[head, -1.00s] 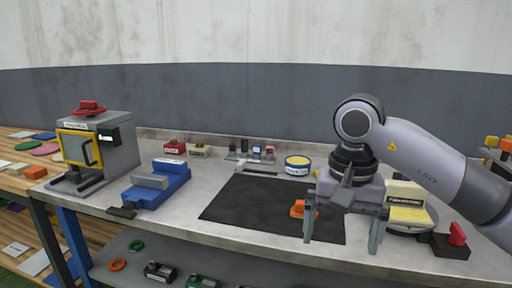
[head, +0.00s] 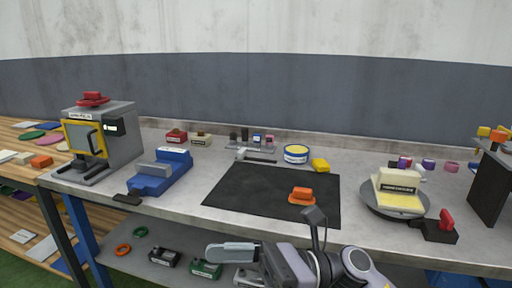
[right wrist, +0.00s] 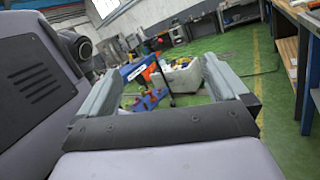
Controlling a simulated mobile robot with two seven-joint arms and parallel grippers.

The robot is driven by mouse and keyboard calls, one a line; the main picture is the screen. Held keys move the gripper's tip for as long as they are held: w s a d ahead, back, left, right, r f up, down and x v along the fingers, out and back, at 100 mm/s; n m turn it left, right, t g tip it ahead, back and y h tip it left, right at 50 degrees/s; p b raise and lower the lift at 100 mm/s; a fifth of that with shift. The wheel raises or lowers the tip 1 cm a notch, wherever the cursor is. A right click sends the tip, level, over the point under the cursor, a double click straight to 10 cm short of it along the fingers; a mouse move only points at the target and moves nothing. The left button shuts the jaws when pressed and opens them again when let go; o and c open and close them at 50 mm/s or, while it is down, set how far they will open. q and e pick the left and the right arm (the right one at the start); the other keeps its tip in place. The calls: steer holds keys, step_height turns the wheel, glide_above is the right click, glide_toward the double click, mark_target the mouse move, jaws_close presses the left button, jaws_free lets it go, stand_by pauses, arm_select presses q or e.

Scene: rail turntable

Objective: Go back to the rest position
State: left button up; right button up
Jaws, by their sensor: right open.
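My right gripper (right wrist: 160,95) is open and empty in the right wrist view, with floor and far shop clutter between its fingers. In the head view my right arm is folded low at the bottom middle, in front of the bench edge, with its gripper (head: 235,255) seen side-on. An orange piece (head: 302,195) sits on the black mat (head: 255,197), apart from the gripper. The turntable (head: 408,213) at the right bears a pale yellow block (head: 398,190) with a label. My left gripper is not in view.
The grey workbench (head: 365,235) holds a blue vise (head: 162,172), a grey machine (head: 120,130) with a yellow frame, a round tin (head: 296,153) and a red lever (head: 446,219). Several small parts lie on the lower shelf (head: 130,262).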

steer(key=w+d+f+m+t+h, duration=0.2)
steer(key=d+f+m+t+h, duration=0.15)
steer(key=m+t, duration=0.55)
steer(key=w+d+f+m+t+h+p, duration=0.15)
steer(key=d+f+m+t, duration=0.35)
steer(key=m, duration=0.9)
steer(key=w+d+f+m+t+h, duration=0.2)
steer(key=w+d+m+t+h, duration=0.15)
steer(key=m+t, duration=0.6)
steer(key=s+d+f+m+g+h, duration=0.4)
steer(key=s+d+f+m, duration=0.2)
steer(key=f+m, duration=0.3)
steer(key=s+d+f+m+g+h, duration=0.5)
steer(key=s+f+m, duration=0.4)
steer(key=f, duration=0.4)
steer(key=shift+s+d+f+m+p, duration=0.2)
steer(key=shift+s+d+m+p, duration=0.1)
steer(key=shift+d+m, duration=0.15)
